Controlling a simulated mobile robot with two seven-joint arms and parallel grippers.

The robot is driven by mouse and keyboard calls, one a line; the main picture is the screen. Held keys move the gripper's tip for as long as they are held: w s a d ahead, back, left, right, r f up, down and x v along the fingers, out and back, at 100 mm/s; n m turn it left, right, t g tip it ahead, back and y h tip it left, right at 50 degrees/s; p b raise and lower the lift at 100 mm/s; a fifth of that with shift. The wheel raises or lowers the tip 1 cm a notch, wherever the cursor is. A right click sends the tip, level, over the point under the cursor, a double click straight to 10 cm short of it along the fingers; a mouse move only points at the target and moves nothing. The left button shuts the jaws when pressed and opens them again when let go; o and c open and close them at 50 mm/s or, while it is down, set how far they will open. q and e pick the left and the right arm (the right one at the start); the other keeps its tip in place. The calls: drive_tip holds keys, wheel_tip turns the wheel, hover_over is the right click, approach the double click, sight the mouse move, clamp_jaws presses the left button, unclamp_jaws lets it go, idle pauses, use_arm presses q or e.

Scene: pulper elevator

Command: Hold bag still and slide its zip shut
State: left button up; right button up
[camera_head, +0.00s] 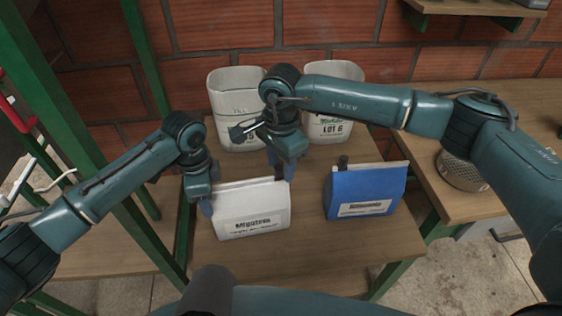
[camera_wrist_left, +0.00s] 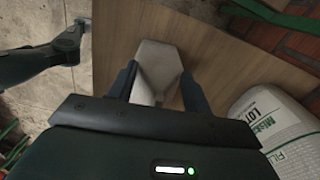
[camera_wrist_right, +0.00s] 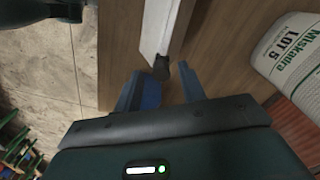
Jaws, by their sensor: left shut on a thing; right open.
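The white bag (camera_head: 252,210) stands upright on the wooden table, its printed label facing me. My left gripper (camera_head: 206,205) is shut on the bag's left end. In the left wrist view the bag (camera_wrist_left: 158,58) runs in between the fingers (camera_wrist_left: 158,88). My right gripper (camera_head: 284,172) is open at the bag's upper right end. In the right wrist view, a dark zip slider (camera_wrist_right: 162,67) sits at the end of the bag's pale top edge (camera_wrist_right: 158,28), just ahead of the open fingers (camera_wrist_right: 163,88) and apparently not gripped. In the head view the right gripper largely hides the slider.
A blue bag (camera_head: 365,192) with a dark slider (camera_head: 342,162) stands to the right. Two white bins, a left one (camera_head: 228,95) and a right one (camera_head: 328,127), stand behind against the brick wall. A perforated metal can (camera_head: 460,172) stands on the right table. The front tabletop (camera_head: 300,245) is clear.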

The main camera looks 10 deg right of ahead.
sight(281, 167)
use_arm(q)
drive_tip(key=shift+s+f, duration=0.1)
use_arm(e)
wheel_tip(281, 167, up, 12)
idle(0.4)
use_arm(q)
drive_tip(key=o, duration=1.4)
